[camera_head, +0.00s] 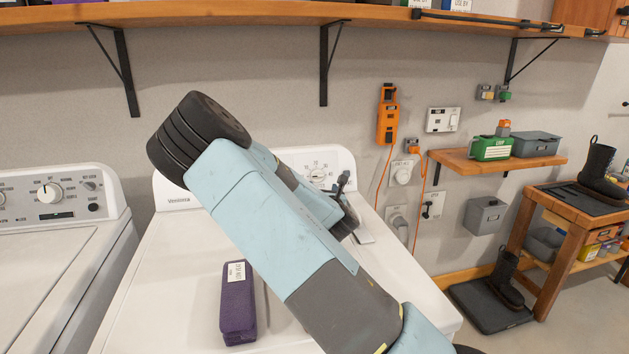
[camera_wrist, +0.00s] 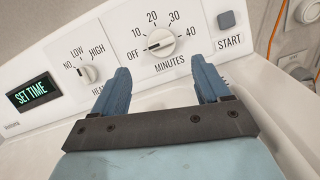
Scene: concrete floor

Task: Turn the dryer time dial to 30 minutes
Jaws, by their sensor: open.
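The dryer time dial (camera_wrist: 160,42) is a round white knob with a dark pointer, on the white dryer panel above the word MINUTES. Its pointer is turned to the left, at or near OFF; the marks 10, 20, 30 and 40 run around it. My gripper (camera_wrist: 161,67) is open and empty, its two blue fingers spread below the dial, one to each side and apart from it. In the head view the dial (camera_head: 318,174) shows on the dryer panel, and my gripper (camera_head: 346,187) is beside it, partly hidden by my arm.
A heat knob (camera_wrist: 88,73) and a SET TIME display (camera_wrist: 33,92) are left of the dial; a START button (camera_wrist: 227,20) is to its right. A purple case (camera_head: 238,306) lies on the dryer top. A washer (camera_head: 50,230) stands left, a shelf (camera_head: 270,13) overhead.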

